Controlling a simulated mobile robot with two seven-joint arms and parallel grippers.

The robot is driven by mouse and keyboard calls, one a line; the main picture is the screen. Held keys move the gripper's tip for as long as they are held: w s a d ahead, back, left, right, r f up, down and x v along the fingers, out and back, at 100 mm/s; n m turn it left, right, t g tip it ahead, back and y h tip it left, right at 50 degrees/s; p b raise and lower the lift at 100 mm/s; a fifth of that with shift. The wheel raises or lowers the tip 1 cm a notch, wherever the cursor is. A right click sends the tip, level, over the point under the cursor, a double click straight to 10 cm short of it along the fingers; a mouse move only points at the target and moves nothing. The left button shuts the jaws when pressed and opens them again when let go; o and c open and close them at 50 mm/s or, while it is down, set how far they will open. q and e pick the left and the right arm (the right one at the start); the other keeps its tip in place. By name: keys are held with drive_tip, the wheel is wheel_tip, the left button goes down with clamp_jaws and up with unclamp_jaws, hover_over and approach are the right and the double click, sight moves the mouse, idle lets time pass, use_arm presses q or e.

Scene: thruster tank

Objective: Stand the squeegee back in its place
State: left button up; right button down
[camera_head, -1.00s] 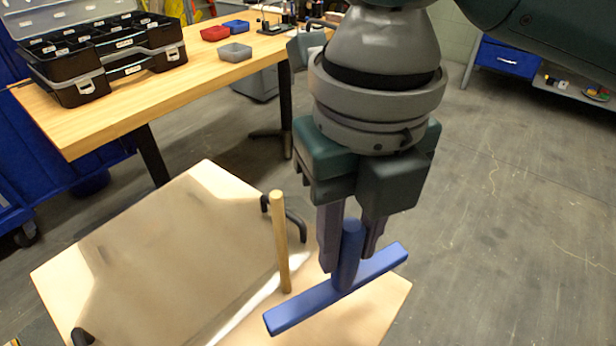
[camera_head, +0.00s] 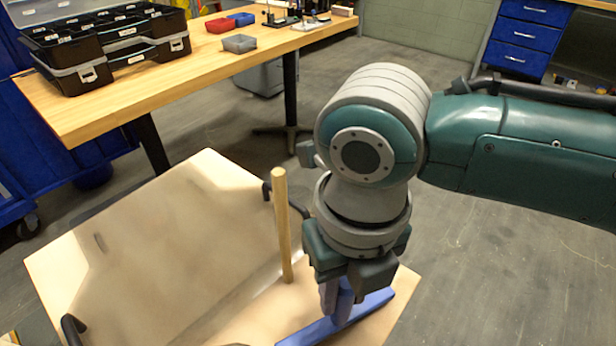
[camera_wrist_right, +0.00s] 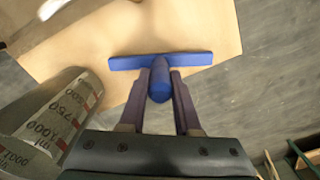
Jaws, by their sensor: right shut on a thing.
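The blue T-shaped squeegee (camera_head: 367,307) is in my right gripper (camera_head: 337,300), at the lower middle of the head view. The two fingers close on its upright handle, with the cross-bar below, over the front right part of the pale wooden board. In the right wrist view, the cross-bar (camera_wrist_right: 130,62) and the rounded handle end (camera_wrist_right: 159,90) show between the fingers (camera_wrist_right: 159,95). I cannot tell whether the bar touches the board. The gripper hides much of the handle in the head view. My left gripper is not in view.
An upright wooden rod (camera_head: 282,225) stands left of my right gripper, beside a large tilted panel (camera_head: 150,240) with black handles. A graduated container (camera_wrist_right: 50,115) shows at the left of the wrist view. A workbench (camera_head: 200,75) with black cases stands behind.

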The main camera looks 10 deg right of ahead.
drive_tip(key=shift+f, duration=0.15)
drive_tip(key=c, duration=0.6)
unclamp_jaws()
